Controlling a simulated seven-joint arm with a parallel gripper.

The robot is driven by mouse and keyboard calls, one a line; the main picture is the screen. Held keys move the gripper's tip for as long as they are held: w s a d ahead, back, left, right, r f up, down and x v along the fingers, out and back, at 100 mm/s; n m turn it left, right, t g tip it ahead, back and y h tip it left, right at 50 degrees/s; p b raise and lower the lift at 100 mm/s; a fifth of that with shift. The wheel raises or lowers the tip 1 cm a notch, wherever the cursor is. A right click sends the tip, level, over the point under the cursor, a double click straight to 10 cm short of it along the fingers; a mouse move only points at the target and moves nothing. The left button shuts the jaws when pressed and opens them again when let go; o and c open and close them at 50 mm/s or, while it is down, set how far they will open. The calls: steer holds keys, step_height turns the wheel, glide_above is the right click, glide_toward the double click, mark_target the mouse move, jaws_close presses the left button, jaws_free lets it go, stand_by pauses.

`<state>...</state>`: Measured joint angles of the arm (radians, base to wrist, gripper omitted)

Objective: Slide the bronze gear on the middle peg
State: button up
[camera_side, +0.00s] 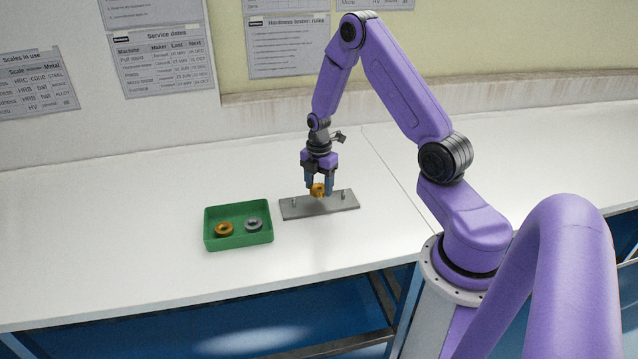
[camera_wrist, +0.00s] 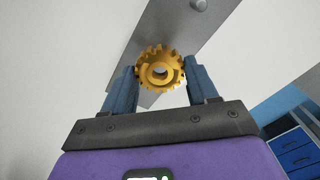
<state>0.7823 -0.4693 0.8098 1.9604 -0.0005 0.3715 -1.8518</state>
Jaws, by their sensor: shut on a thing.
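My gripper (camera_side: 318,190) points down over the grey plate and is shut on a golden-yellow toothed gear (camera_wrist: 159,52). The fingers hold it by opposite sides, and its centre hole shows in the wrist view. The grey plate (camera_side: 323,209) lies on the bench, with a short peg (camera_side: 294,200) near its left end and another (camera_side: 343,194) near its right. The held gear and fingers hide the middle of the plate, so the middle peg is not clear. I cannot tell whether the gear is around it. An orange-brown ring-shaped part (camera_side: 224,230) lies in the tray.
The green tray (camera_side: 240,242) stands left of the plate, close to it. A grey ring-shaped part (camera_side: 254,224) lies in its right half. The white bench (camera_side: 120,225) is clear around the tray and plate. A wall with papers stands behind.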

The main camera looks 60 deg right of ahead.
mark_target(319, 192)
steer(key=shift+f, duration=1.7)
stand_by(1.6)
steer(key=o, duration=1.3)
step_height(319, 192, up, 18)
steer(key=shift+f, duration=0.25)
